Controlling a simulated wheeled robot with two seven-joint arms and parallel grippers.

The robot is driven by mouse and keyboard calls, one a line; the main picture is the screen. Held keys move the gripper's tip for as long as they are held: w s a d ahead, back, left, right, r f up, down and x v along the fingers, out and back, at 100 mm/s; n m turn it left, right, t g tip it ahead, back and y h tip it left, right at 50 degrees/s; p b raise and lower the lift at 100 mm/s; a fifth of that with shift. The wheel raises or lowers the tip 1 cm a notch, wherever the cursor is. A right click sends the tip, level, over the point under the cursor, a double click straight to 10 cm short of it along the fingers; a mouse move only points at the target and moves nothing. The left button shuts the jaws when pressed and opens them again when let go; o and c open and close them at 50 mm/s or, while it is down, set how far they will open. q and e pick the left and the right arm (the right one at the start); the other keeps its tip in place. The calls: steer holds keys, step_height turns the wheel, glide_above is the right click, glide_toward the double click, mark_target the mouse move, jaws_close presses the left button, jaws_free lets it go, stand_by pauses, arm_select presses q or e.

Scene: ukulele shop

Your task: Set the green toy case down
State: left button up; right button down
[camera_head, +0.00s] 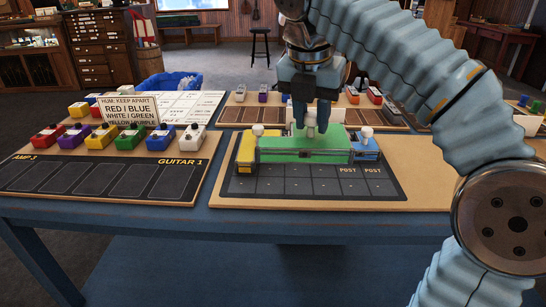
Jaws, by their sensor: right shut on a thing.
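The green toy case (300,156) is a long green box with a pale knob on top, in the middle of the head view. My right gripper (311,118) comes down from above and is shut on it at the knob. The case is over the upper part of a dark gridded board (310,187), between a yellow block (244,160) and a blue block (367,153). Whether its underside touches the board cannot be told. My left gripper is not in view.
A board labelled AMP 3 and GUITAR 1 (105,183) lies left, with a row of coloured pedals behind it. A sign (127,109) says HUM: KEEP APART, listing colour pairs. Bare tan surface (425,175) is at right. A blue bin (170,84) stands behind.

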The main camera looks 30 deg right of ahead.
steer(key=shift+w+a+f+b, duration=0.3)
steer(key=shift+w+a+f, duration=0.15)
steer(key=shift+w+f, duration=1.05)
steer(key=shift+w+a+f+b, duration=0.4)
steer(key=shift+w+f, duration=0.6)
steer(key=shift+f, duration=0.95)
steer(key=shift+w+a+f+b, duration=0.25)
steer(key=shift+w+a+f, duration=0.2)
steer(key=shift+w+f, duration=1.05)
steer(key=shift+s+f, duration=0.2)
steer(key=shift+s, duration=0.05)
steer(key=shift+f, duration=0.15)
steer(key=c, duration=0.8)
jaws_free()
steer(key=shift+p+v, duration=1.2)
steer(key=shift+v, duration=4.95)
